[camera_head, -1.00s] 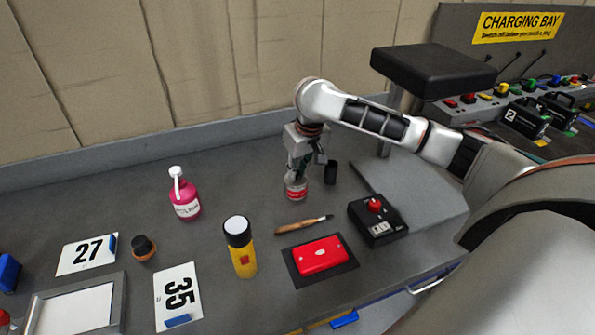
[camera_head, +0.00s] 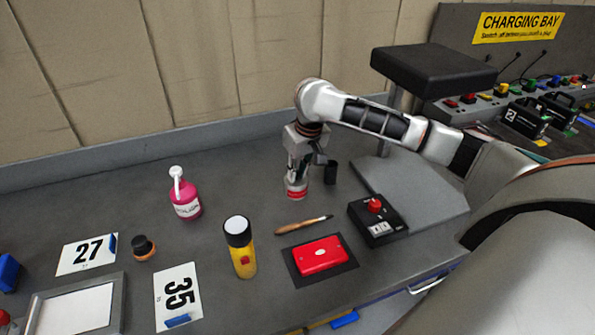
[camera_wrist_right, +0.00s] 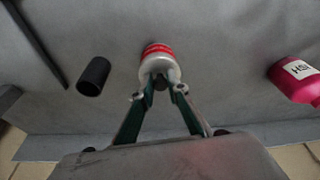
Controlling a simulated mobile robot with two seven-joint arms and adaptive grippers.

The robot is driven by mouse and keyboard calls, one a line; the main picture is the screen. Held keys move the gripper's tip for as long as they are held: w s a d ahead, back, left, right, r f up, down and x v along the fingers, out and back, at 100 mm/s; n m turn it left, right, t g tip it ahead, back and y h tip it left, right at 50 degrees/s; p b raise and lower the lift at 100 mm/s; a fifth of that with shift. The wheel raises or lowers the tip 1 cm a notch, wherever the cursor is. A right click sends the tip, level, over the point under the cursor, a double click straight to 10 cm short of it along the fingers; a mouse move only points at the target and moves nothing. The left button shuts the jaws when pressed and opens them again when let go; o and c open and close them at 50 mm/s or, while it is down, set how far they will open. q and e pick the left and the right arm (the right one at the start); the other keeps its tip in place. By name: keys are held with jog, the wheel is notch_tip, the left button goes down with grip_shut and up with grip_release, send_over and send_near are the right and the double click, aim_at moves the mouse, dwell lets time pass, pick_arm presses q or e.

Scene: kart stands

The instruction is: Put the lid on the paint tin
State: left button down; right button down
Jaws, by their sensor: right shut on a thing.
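The paint tin (camera_head: 296,195) is small and red-labelled. It stands on the grey worktop under my right gripper (camera_head: 297,178). In the wrist view, the tin (camera_wrist_right: 157,48) shows red bands behind a pale grey round lid (camera_wrist_right: 160,70). My right gripper (camera_wrist_right: 160,84) is shut on the dark knob in the middle of the lid. The lid lines up with the tin's top, touching or very close to it. I cannot tell whether it is fully seated. My left gripper is not in view.
A black cylinder (camera_head: 330,173) stands close to the right of the tin. A pink bottle (camera_head: 185,196) stands to the left.

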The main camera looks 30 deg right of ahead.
jog(key=shift+f, duration=0.1)
dwell(0.7)
jog(key=c, duration=1.4)
grip_release()
jog(key=shift+r, duration=3.5)
grip_shut()
